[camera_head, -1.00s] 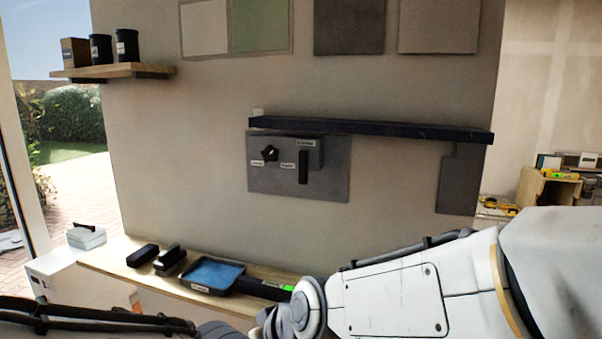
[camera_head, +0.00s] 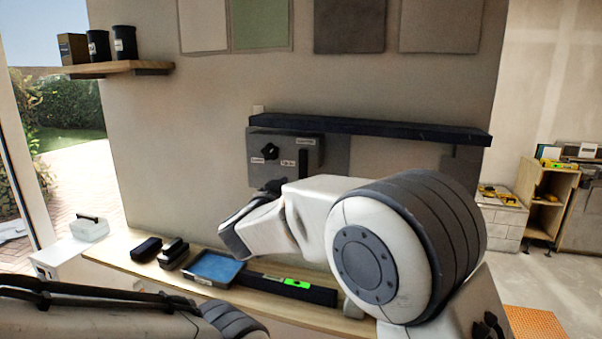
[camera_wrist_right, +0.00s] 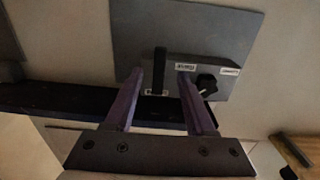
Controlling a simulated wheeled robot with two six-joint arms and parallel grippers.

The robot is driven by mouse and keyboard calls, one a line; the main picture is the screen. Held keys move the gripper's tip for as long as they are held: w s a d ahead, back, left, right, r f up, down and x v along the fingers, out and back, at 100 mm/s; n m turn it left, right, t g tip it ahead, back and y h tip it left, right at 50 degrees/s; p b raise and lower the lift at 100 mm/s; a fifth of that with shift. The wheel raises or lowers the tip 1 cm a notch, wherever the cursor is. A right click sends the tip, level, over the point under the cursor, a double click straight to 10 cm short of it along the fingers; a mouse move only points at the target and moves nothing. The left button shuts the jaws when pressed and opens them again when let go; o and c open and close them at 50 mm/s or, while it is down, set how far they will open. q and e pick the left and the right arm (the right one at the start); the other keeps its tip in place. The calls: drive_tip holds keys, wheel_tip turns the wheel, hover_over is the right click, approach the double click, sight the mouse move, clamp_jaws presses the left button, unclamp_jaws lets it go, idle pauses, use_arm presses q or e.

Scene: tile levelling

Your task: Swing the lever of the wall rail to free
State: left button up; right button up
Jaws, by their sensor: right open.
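The wall rail (camera_head: 370,127) is a long dark bar across the wall. Its grey control box on a grey plate carries a black upright lever (camera_head: 304,158) and, left of it, a black knob (camera_head: 270,151). In the right wrist view, which is upside down, the lever (camera_wrist_right: 160,66) and knob (camera_wrist_right: 206,84) show on the plate. My right gripper (camera_wrist_right: 160,74) is open and empty, its purple fingers either side of the lever in the picture; the remaining distance is unclear. In the head view my right arm covers the plate's lower part. My left gripper is out of view.
A wooden ledge (camera_head: 130,262) below holds black blocks, a blue tray (camera_head: 213,267) and a dark bar with a green level (camera_head: 296,283). A small shelf (camera_head: 118,68) with containers is at upper left. Tile samples hang above the rail.

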sight(302, 175)
drive_tip(key=p+x, duration=0.1)
drive_tip(key=x, duration=0.5)
drive_tip(key=shift+w+p, duration=0.2)
drive_tip(key=shift+p, duration=0.1)
drive_tip(key=shift+c, duration=0.3)
clamp_jaws()
idle(0.8)
